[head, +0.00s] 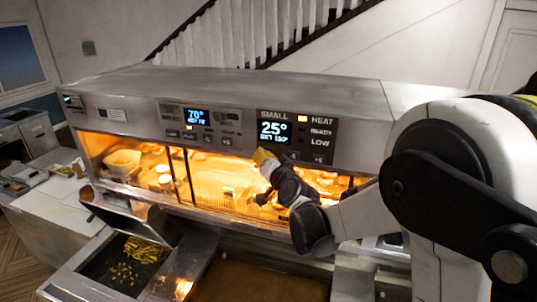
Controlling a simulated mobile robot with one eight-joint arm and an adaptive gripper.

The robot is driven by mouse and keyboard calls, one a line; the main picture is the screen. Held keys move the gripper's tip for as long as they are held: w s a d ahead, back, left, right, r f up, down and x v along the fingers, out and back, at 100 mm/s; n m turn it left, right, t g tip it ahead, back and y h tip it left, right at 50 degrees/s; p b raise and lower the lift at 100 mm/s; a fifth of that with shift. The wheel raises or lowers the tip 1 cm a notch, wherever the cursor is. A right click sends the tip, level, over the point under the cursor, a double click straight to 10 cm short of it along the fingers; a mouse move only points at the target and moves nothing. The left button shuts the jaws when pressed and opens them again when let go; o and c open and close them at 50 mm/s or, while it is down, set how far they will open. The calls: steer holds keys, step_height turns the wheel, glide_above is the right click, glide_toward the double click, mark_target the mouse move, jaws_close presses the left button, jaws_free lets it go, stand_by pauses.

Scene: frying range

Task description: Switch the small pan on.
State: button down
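The small pan's control panel (333,148) is the right one of two on the front of the long steel hood. It is headed SMALL. Its blue display (273,131) reads 25° with a smaller set line that looks like 180. The lamp beside HEAT (302,119) glows yellow; those beside READY and LOW look dark. A button marked +5 shows at the panel's lower right. My gripper (264,165) reaches in from the right, its yellowish tip at the panel's lower left edge. It covers part of the lower button row. I cannot tell whether it touches the panel or how its fingers stand.
A second panel (201,125) to the left reads 70°. Below the hood is a lit food display (150,170). A fry basin (125,265) with fries stands at lower left, beside a raised dark metal flap (140,217). My arm hides much of the right side.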

steer(key=shift+s, duration=0.1)
steer(key=shift+s+a, duration=0.15)
steer(key=shift+s, duration=0.15)
steer(key=s, duration=0.1)
steer(key=s+a, duration=0.1)
steer(key=s, duration=0.1)
steer(key=s+a+b, duration=0.1)
steer(key=s, duration=0.1)
steer(key=shift+s+a, duration=0.15)
steer(key=shift+s, duration=0.1)
